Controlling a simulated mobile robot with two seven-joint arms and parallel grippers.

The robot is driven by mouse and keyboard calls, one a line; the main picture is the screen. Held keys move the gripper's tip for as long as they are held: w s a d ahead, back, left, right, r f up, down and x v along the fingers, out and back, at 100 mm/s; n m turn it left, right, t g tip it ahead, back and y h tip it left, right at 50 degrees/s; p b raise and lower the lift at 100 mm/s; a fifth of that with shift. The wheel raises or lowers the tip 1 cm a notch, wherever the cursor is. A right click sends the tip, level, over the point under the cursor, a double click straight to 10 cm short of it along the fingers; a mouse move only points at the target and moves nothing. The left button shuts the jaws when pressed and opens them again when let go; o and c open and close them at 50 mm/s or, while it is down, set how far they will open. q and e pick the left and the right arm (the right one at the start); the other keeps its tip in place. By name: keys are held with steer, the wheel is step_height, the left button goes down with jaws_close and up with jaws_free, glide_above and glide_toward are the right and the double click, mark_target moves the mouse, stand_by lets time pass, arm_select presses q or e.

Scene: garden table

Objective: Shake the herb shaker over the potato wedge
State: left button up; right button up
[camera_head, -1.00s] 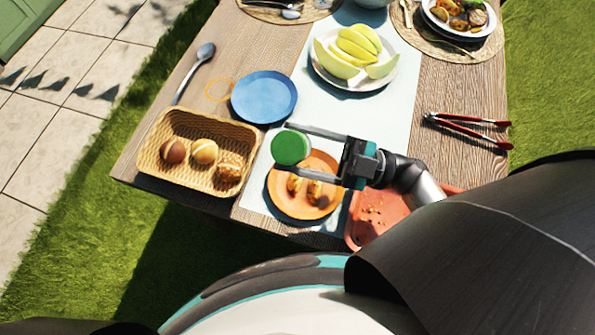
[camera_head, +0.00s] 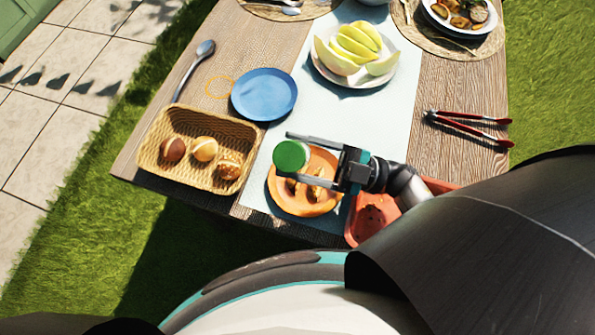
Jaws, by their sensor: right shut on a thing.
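The herb shaker (camera_head: 291,156) shows as a green round end between the fingers of my right gripper (camera_head: 290,155). The gripper is shut on it and holds it above the left upper part of an orange plate (camera_head: 305,208). Potato wedges (camera_head: 317,189) lie on this plate, just below and right of the shaker; one is partly hidden by the lower finger. The rest of the shaker is hidden below its green end. My left gripper is not in view.
A wicker basket (camera_head: 150,153) with bread rolls stands left of the orange plate. A blue plate (camera_head: 264,95) and a plate of melon slices (camera_head: 352,55) lie behind. A red tray (camera_head: 360,228) is close on the right; red tongs (camera_head: 470,128) lie farther right.

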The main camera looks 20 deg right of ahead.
mark_target(298, 144)
step_height(298, 144, up, 5)
steer(key=shift+s+f, duration=0.1)
steer(key=shift+f, duration=2.4)
